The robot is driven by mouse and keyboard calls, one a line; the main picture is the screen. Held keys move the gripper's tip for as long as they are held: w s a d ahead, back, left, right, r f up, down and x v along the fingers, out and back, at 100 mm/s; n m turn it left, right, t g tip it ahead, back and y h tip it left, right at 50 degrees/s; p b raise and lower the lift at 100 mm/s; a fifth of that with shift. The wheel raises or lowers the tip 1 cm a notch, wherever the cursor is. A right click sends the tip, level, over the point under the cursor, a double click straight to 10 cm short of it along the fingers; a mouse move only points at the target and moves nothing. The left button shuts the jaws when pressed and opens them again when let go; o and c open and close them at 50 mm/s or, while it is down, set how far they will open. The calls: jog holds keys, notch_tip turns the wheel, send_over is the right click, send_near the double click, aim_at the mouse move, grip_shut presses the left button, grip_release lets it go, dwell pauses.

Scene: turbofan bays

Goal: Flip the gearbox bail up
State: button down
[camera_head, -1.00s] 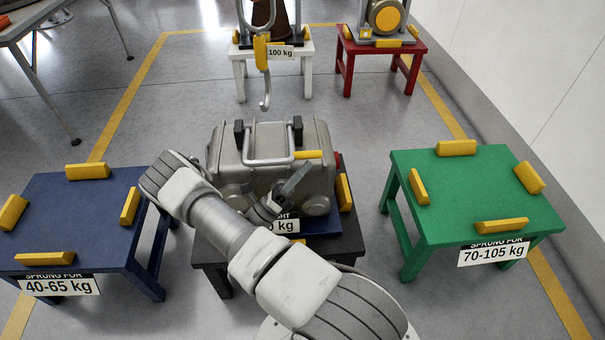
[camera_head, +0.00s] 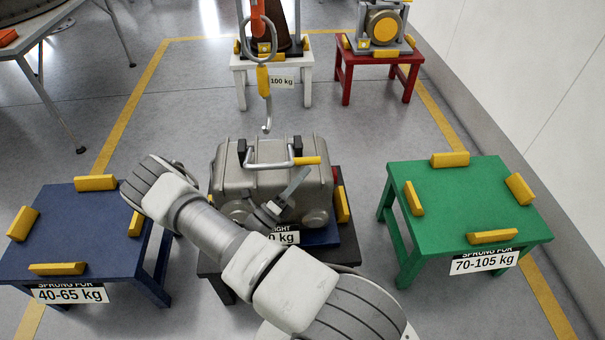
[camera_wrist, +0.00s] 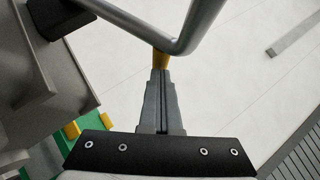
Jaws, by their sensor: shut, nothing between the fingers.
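The gearbox (camera_head: 230,180) is a grey ribbed box on a dark stand in the middle of the head view. Its bail (camera_head: 266,165) is a bent silver tube between two black blocks on the top, with a yellow grip (camera_head: 307,160) sticking out to the right. My gripper (camera_head: 306,170) is shut and empty, just below the yellow grip. In the wrist view the shut fingertips (camera_wrist: 161,71) meet the yellow grip (camera_wrist: 161,58) in the picture, beneath the bail tube (camera_wrist: 125,27); I cannot tell whether they touch. My arm hides part of the gearbox's front and stand.
A blue table (camera_head: 75,225) stands left and a green table (camera_head: 460,200) right, both empty with yellow corner blocks. A hoist hook (camera_head: 266,115) hangs behind the gearbox. White (camera_head: 242,75) and red (camera_head: 345,75) stands at the back carry other parts.

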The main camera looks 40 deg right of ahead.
jog(key=w+r+n+y+p, duration=0.1)
jog(key=r+p, duration=0.1)
jog(key=p, duration=0.1)
jog(key=w+d+r+n+t+y+p, duration=0.1)
jog(key=r+n+p, duration=0.1)
jog(key=r+p, duration=0.1)
jog(key=w+r+n+y+p, duration=0.1)
jog(key=r+n+p, duration=0.1)
jog(key=r+p, duration=0.1)
jog(key=shift+d+t+y, duration=0.3)
jog(key=shift+d+y, duration=0.1)
jog(key=w+d+r+n+g+y+p, duration=0.1)
jog(key=w+d+r+n+y+p, duration=0.3)
jog(key=w, duration=0.4)
jog(key=d+p, duration=0.1)
jog(key=p, duration=0.1)
jog(key=shift+r+n+g+p, duration=0.15)
jog(key=shift+n+g+p, duration=0.15)
jog(key=shift+n+p, duration=0.1)
jog(key=shift+w+r, duration=0.1)
jog(key=shift+w, duration=0.05)
